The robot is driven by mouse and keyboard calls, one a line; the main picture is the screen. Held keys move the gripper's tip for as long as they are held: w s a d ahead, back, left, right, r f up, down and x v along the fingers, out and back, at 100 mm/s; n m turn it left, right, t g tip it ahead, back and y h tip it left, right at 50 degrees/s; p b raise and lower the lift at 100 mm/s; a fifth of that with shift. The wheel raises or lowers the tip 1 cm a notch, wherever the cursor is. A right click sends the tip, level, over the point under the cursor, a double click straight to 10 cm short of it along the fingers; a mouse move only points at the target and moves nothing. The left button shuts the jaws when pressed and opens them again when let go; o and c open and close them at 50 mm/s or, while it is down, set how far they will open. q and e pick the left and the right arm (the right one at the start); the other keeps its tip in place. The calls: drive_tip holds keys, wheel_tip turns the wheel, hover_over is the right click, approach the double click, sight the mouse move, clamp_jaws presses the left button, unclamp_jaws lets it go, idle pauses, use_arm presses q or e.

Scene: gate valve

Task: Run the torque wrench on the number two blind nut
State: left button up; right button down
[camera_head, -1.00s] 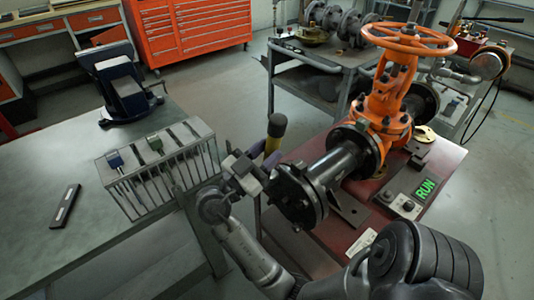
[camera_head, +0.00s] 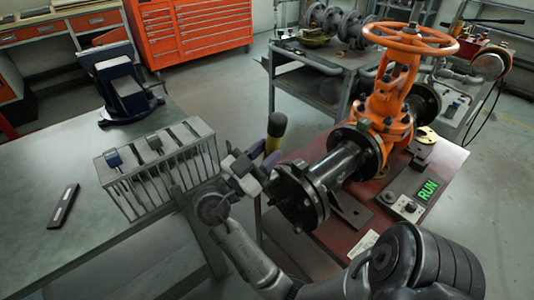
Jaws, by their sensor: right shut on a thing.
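The torque wrench (camera_head: 272,148), yellow with a black end, stands tilted in my right gripper (camera_head: 250,172), which is shut on it. It is close to the left side of the black blind flange (camera_head: 294,197) at the near end of the pipe. I cannot tell whether the wrench touches a nut, and the number two nut cannot be picked out. The orange gate valve (camera_head: 387,103) with its handwheel stands on the red bench (camera_head: 385,225). A green RUN sign (camera_head: 427,190) is lit beside it. My left gripper is not in view.
A slotted metal rack (camera_head: 160,165) holding tools stands on the grey table (camera_head: 60,185), left of my right gripper. A dark vise-like stand (camera_head: 124,85) and a flat black bar (camera_head: 64,206) are also there. A grey cart (camera_head: 312,88) with flanged parts stands behind.

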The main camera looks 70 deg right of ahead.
drive_tip(key=shift+a, duration=0.1)
idle(0.3)
drive_tip(key=shift+w, duration=0.1)
drive_tip(key=shift+w+a+b, duration=0.1)
drive_tip(key=shift+a+b, duration=0.1)
drive_tip(key=shift+b, duration=0.1)
drive_tip(key=shift+w+a+b, duration=0.45)
drive_tip(key=shift+a+b, duration=0.05)
drive_tip(key=shift+a, duration=0.25)
drive_tip(key=shift+w+a+b, duration=0.4)
drive_tip(key=shift+a+b, duration=0.1)
drive_tip(key=shift+a, duration=0.25)
drive_tip(key=shift+r, duration=0.1)
drive_tip(key=shift+w, duration=0.1)
